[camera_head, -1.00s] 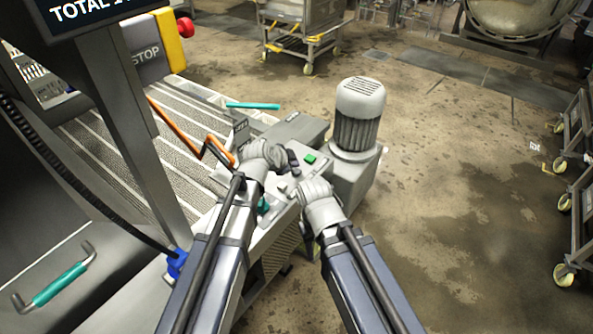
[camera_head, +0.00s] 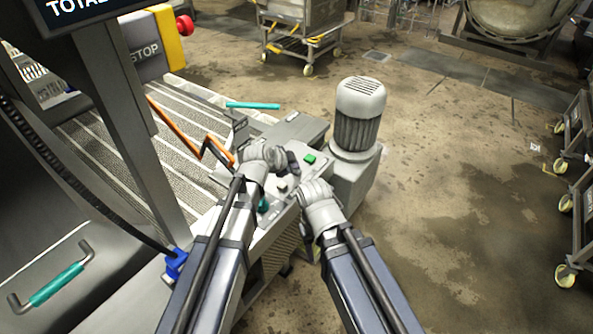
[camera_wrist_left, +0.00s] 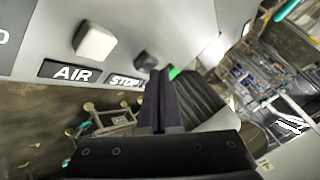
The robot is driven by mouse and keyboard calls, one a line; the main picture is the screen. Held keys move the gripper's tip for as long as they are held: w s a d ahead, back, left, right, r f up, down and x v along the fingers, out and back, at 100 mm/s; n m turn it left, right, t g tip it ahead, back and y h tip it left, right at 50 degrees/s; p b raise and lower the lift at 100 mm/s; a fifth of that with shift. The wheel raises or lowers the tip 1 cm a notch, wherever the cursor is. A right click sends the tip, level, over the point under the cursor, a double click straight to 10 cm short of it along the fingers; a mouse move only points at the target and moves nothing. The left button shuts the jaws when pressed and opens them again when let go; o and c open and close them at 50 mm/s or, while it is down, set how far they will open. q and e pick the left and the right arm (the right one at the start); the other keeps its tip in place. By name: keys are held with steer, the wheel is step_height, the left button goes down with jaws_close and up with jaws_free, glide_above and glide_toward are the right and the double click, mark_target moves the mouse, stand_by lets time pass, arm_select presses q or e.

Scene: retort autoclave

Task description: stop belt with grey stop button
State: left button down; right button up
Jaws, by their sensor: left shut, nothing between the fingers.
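The control box (camera_head: 272,212) stands at the belt's end, with a green button (camera_head: 310,159) and a pale button (camera_head: 282,185) on top. In the left wrist view, the dark grey stop button (camera_wrist_left: 147,61) sits above a STOP label (camera_wrist_left: 126,81), beside a white button (camera_wrist_left: 95,41) above an AIR label. My left gripper (camera_head: 292,163) is over the panel; its fingers are shut and empty, with the tips (camera_wrist_left: 160,76) close to the grey button. I cannot tell whether they touch it. My right gripper (camera_head: 318,196) is beside the box's near right edge; its fingers are hidden.
A grey motor (camera_head: 358,115) stands right behind the box. An orange bent rod (camera_head: 180,131) and a teal bar (camera_head: 253,106) are by the belt (camera_head: 92,145). A screen post (camera_head: 130,120) rises at left. A yellow housing with a red button (camera_head: 184,26) is further back.

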arm_select(q)
steer(key=shift+f+b, duration=0.5)
stand_by(0.3)
steer(key=shift+r, duration=0.15)
steer(key=shift+r+p, duration=0.75)
steer(key=shift+p, duration=0.2)
steer(key=shift+r, duration=0.15)
step_height(320, 180, up, 5)
steer(key=p, duration=0.5)
steer(key=shift+s, duration=0.1)
stand_by(0.5)
